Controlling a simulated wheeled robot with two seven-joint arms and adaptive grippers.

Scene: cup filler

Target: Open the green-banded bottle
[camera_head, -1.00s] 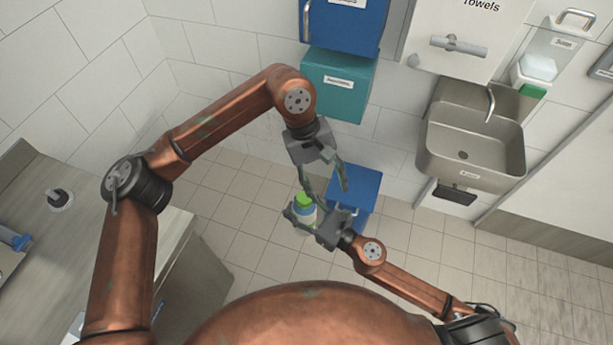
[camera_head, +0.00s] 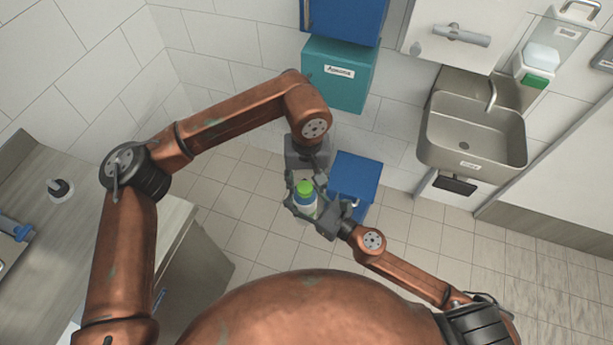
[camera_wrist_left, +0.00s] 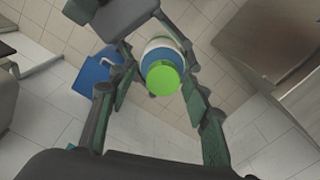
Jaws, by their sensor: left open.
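In the left wrist view the bottle (camera_wrist_left: 162,50) shows cap-first between the open fingers. My right gripper (camera_head: 306,212) comes from the lower right with its fingers around the bottle's body, apparently holding it off the floor. My left gripper (camera_head: 306,182) is open just behind and above the bottle, its fingers on either side of the cap. In the left wrist view my left gripper (camera_wrist_left: 158,105) has a gap between fingers and cap.
A blue bin (camera_head: 357,178) stands on the floor behind the bottle. A teal box (camera_head: 338,85) hangs on the wall above. A steel sink (camera_head: 470,135) is at the right. A counter (camera_head: 160,235) runs along the left. The tiled floor around is clear.

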